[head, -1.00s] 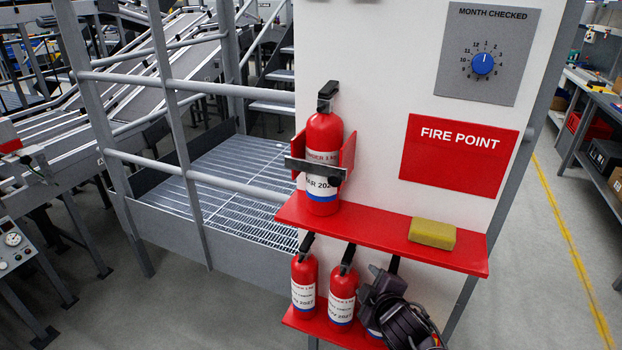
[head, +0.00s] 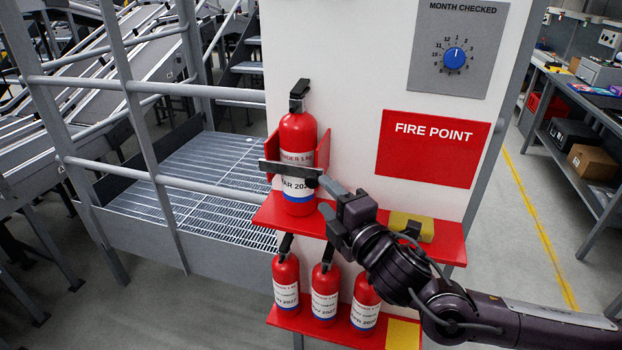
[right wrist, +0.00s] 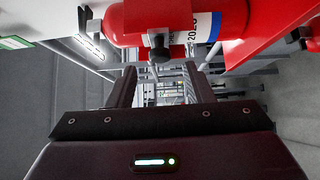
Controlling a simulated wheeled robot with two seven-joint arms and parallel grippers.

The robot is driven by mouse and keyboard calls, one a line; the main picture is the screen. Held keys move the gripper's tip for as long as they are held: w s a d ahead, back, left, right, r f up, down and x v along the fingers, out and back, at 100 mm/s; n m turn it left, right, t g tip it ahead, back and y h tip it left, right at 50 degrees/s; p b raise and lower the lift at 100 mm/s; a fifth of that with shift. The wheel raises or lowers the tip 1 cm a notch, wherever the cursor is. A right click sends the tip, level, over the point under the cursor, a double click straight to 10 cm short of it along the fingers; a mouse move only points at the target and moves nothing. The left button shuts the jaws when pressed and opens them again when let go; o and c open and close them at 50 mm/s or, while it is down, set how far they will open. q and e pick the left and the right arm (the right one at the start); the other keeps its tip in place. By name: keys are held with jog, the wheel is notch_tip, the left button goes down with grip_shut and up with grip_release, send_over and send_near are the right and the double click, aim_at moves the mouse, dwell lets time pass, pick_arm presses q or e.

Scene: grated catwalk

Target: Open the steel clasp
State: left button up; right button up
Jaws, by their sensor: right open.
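The steel clasp (head: 285,171) is a grey bar lying across the front of the upper red fire extinguisher (head: 298,135), which stands upright in a red bracket. A dark knob (head: 312,181) sits at the clasp's right end; it also shows in the right wrist view (right wrist: 160,52), in front of the extinguisher (right wrist: 225,18). My right gripper (head: 326,202) is open and empty. Its fingertips are just right of and below the knob; I cannot tell whether they touch anything. In the right wrist view, the knob is between the two fingers' directions, beyond the tips. My left gripper is out of view.
The red upper shelf (head: 450,240) carries a yellow block (head: 412,226), partly behind my right gripper. Several small extinguishers (head: 324,292) and a yellow item (head: 403,334) are on the lower shelf. A red sign (head: 433,150) and a blue dial (head: 456,59) are above. Railing (head: 150,85) stands left.

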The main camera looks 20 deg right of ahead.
aim_at(314, 185)
jog(key=w, duration=0.1)
jog(key=w+p, duration=0.1)
jog(key=w, duration=0.1)
jog(key=w+a+p, duration=0.1)
jog(key=w, duration=0.1)
jog(key=shift+w+r, duration=0.15)
jog(key=shift+w+a, duration=0.1)
jog(key=shift+w, duration=0.55)
jog(key=shift+f, duration=0.2)
jog(key=c, duration=0.9)
jog(key=shift+c, duration=0.3)
